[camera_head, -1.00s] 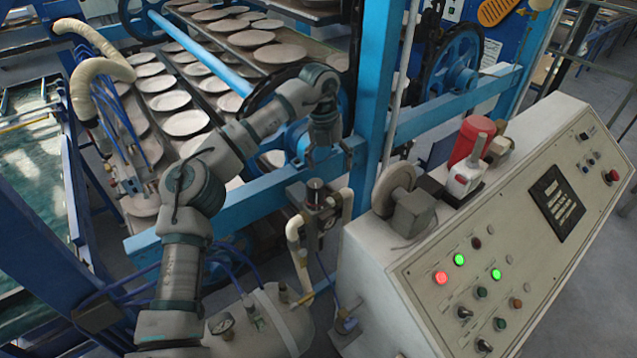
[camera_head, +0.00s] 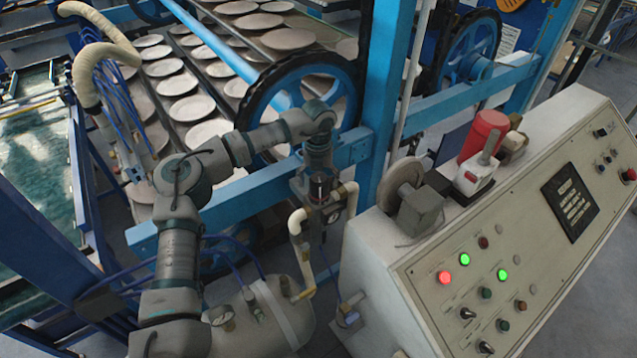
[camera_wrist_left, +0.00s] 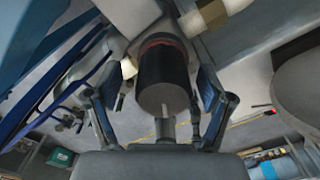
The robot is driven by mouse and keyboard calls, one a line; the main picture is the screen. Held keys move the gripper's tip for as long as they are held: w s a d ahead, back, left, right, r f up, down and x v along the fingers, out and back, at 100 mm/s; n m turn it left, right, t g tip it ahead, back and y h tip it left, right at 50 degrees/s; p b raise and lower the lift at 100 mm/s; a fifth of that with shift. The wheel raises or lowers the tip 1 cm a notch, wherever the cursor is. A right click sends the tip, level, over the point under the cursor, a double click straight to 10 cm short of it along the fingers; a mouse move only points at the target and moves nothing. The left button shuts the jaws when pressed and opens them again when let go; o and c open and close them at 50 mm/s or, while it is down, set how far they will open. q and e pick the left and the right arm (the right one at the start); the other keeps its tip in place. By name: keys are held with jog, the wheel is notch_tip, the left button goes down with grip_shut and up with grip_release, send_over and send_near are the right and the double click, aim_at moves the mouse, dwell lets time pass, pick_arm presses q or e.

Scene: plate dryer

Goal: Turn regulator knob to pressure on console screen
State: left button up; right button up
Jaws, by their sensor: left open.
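The regulator knob (camera_wrist_left: 162,85) is a dark cylinder with a reddish ring at its base in the left wrist view. In the head view the regulator (camera_head: 332,214), with a small round gauge, sits between cream pipes beside the console. My left gripper (camera_head: 316,186) points down at the top of the regulator and partly hides the knob. In the wrist view the open fingers of the left gripper (camera_wrist_left: 160,102) stand on either side of the knob, with gaps visible. The console screen (camera_head: 570,203) is a dark panel with light text too small to read. My right gripper is out of view.
The sloped console (camera_head: 540,262) carries lit red and green lamps and switches. A red cylinder (camera_head: 483,135) stands on its top. A blue frame post (camera_head: 384,110) and plate racks are behind the gripper. A tank (camera_head: 270,318) with a gauge lies below.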

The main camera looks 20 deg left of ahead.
pick_arm(q)
jog(key=shift+s+d+f, duration=0.15)
jog(key=shift+s+f, duration=0.05)
jog(key=shift+f, duration=0.35)
jog(key=shift+d+f, duration=0.1)
jog(key=shift+d, duration=0.05)
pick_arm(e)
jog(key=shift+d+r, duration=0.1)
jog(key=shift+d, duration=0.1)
pick_arm(q)
jog(key=shift+w, duration=0.1)
jog(key=c, duration=1.2)
jog(key=shift+o, duration=0.2)
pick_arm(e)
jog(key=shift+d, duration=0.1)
